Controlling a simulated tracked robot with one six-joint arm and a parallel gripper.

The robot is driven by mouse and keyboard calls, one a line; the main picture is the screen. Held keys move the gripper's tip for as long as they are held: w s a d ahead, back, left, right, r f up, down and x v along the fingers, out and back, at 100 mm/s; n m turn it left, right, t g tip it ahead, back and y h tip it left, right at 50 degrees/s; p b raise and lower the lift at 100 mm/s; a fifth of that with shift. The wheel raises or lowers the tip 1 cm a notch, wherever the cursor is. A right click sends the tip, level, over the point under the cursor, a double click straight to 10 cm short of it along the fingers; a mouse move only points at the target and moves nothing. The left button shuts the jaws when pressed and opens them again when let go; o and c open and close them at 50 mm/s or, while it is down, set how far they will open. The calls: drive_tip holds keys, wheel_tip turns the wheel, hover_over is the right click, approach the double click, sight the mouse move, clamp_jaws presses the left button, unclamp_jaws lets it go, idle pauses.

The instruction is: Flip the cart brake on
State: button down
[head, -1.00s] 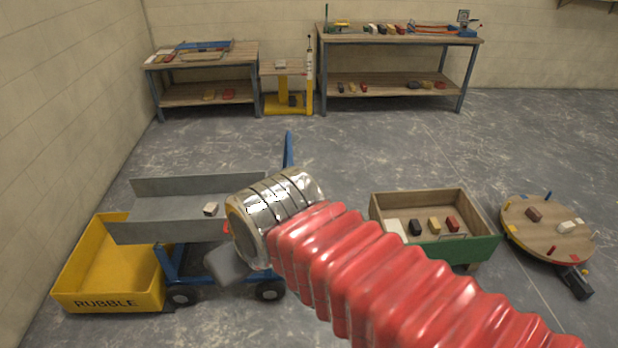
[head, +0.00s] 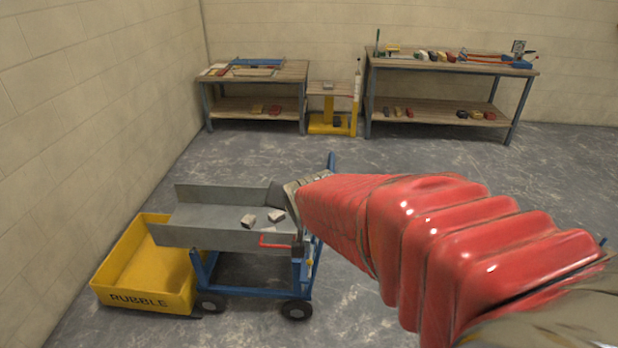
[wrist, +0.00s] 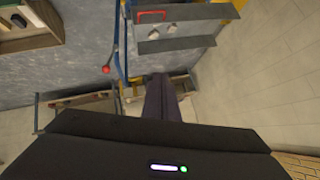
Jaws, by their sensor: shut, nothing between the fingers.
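The cart has a blue frame (head: 250,292) on small black wheels and a grey trough (head: 205,232) on top. A red bent handle (head: 274,243) is on its near right side; it also shows in the wrist view (wrist: 152,15). In the wrist view a thin lever with a red knob (wrist: 106,70) stands beside the cart's blue bar (wrist: 127,45). I cannot tell which part is the brake. My gripper (head: 277,197) is over the trough's right end, partly hidden by my red-sleeved arm. Its dark fingers (wrist: 161,97) are shut and empty in the wrist view.
Two grey blocks (head: 262,218) lie in the trough. A yellow rubble bin (head: 150,290) stands under its left end. Two workbenches (head: 252,87) (head: 450,75) and a small yellow stand (head: 333,110) line the back wall. My arm hides the floor at right.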

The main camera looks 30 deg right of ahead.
drive_tip(key=w+d+f+m+t+h, duration=0.15)
drive_tip(key=w+d+f+m, duration=0.3)
drive_tip(key=d, duration=0.45)
drive_tip(key=w+d+f+m+t+h, duration=0.1)
drive_tip(key=w+d+f+m+t, duration=0.1)
drive_tip(key=w+d+f+m, duration=0.5)
drive_tip(key=s+d+f+m+t+h, duration=0.1)
drive_tip(key=s+d+f+m+t, duration=0.1)
drive_tip(key=s+d+f+m, duration=0.1)
drive_tip(key=s+d+f+m+t+h, duration=0.1)
drive_tip(key=s+d+f+m+h, duration=0.1)
drive_tip(key=d+f, duration=0.5)
drive_tip(key=s+d+m, duration=0.1)
drive_tip(key=s+d, duration=0.1)
drive_tip(key=shift+s+d+f+t, duration=0.2)
drive_tip(key=shift+s+d+t, duration=0.05)
drive_tip(key=shift+s+t, duration=0.15)
drive_tip(key=shift+w+h, duration=0.1)
drive_tip(key=shift+h, duration=0.15)
drive_tip(key=x, duration=1)
drive_tip(key=shift+w+a+r, duration=0.1)
drive_tip(key=shift+a, duration=0.9)
drive_tip(key=shift+w+a+r, duration=0.1)
drive_tip(key=shift+a+r, duration=0.05)
drive_tip(key=shift+a, duration=0.8)
